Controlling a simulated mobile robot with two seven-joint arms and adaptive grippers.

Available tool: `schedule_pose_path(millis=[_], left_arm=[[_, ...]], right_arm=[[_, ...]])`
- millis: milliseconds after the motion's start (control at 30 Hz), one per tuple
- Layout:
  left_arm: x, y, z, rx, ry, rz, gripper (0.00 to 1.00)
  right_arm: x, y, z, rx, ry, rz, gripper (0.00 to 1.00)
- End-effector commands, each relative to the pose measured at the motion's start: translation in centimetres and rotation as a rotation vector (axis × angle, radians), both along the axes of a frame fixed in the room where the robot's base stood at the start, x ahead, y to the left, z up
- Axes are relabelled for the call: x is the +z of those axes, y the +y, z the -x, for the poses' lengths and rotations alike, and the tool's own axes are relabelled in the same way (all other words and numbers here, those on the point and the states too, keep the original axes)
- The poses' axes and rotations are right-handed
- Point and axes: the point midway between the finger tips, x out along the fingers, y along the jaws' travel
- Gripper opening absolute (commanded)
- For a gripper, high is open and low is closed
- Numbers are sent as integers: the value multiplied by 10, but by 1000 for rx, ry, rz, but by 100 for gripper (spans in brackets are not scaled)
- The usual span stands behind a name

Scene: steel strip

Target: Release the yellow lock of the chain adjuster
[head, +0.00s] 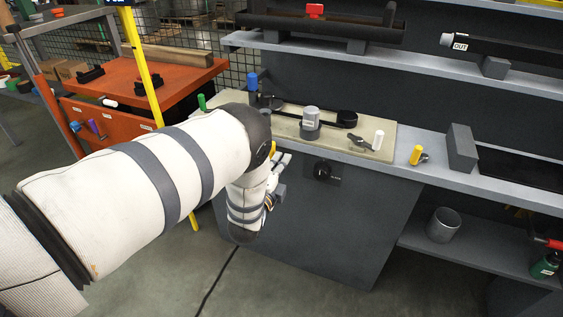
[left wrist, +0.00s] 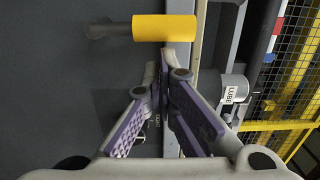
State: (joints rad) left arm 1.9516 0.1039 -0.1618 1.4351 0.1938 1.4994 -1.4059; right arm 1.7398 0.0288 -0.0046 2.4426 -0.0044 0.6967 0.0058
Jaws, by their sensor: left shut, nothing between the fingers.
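The yellow lock (left wrist: 165,28) is a yellow cylinder on a dark stem, lying across the top of the left wrist view. In the head view a small yellow bit (head: 273,149) shows beside my wrist, mostly hidden by it. My left gripper (left wrist: 168,60) is shut and empty, its purple-padded fingers meeting just below the yellow cylinder. I cannot tell whether the tips touch it. In the head view my left gripper (head: 279,167) shows only partly behind my wrist, at the front of the grey bench. My right gripper is not in view.
On the beige board (head: 365,147) stand a grey can (head: 311,118) and small parts. A black knob (head: 322,172) is on the bench front. Another yellow-topped piece (head: 416,155) and a grey block (head: 462,148) stand to the right. An orange cart (head: 125,85) is at left.

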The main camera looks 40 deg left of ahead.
Motion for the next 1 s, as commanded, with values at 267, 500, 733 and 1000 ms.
schedule_pose_path(millis=[267, 500, 733, 1000], left_arm=[[3, 3, 1, 0, -13, 52, 0], [4, 6, 2, 1, -22, 90, 0], [6, 10, 2, 2, -35, 141, 0], [11, 21, 5, 2, -73, 292, 0]], right_arm=[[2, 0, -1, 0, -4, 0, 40], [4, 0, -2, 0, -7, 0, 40], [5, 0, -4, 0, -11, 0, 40], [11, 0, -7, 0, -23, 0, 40]])
